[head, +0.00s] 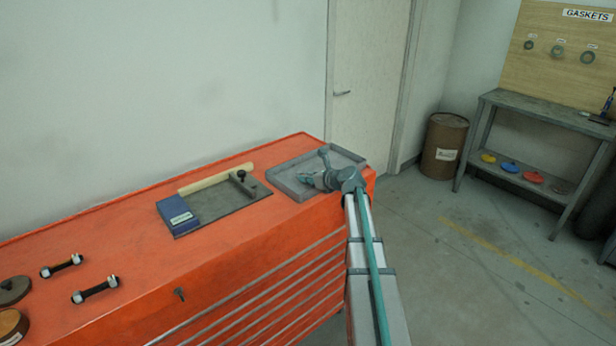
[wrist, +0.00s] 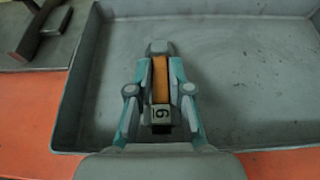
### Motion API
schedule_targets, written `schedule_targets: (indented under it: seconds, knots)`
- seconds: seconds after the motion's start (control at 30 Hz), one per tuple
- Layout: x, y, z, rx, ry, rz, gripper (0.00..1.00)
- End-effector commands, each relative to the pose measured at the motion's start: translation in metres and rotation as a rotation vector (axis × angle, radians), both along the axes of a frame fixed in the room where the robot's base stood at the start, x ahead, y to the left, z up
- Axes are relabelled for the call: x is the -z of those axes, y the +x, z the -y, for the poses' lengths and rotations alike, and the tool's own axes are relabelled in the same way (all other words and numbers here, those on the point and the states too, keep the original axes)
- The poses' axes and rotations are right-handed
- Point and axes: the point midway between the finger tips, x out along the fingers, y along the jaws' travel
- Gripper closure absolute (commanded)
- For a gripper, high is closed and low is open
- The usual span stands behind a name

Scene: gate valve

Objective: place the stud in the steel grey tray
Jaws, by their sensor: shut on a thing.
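The steel grey tray (head: 287,168) lies at the right end of the orange cabinet top. It fills much of the wrist view (wrist: 250,75), and its bare floor shows there. My gripper (head: 318,181) is over the tray. In the wrist view my gripper (wrist: 160,90) is shut on an orange-brown bar, seemingly the stud (wrist: 160,78), with a numbered pale piece at its near end. Its fingers flank the bar. I cannot tell whether the stud touches the tray floor.
A dark plate (head: 222,207) with a blue box (head: 175,215) and a pale roll (head: 215,179) lies left of the tray. Two dark studs with nuts (head: 62,265) (head: 96,289) lie at the left. A brown drum (head: 443,148) stands on the floor.

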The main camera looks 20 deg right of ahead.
Motion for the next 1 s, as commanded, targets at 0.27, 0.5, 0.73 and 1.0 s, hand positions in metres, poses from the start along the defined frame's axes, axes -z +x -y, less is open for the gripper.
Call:
schedule_targets:
  seconds: [0.27, 0.5, 0.73, 1.0]
  knots:
    - [0.0012, 0.0001, 0.0003, 0.001, -0.001, 0.002, 1.00]
    - [0.0044, 0.0000, 0.0002, 0.000, -0.001, 0.001, 0.66]
    - [0.0044, 0.0000, 0.0001, 0.000, -0.001, 0.001, 0.56]
    - [0.0005, -0.0048, 0.0012, 0.001, 0.000, 0.001, 0.56]
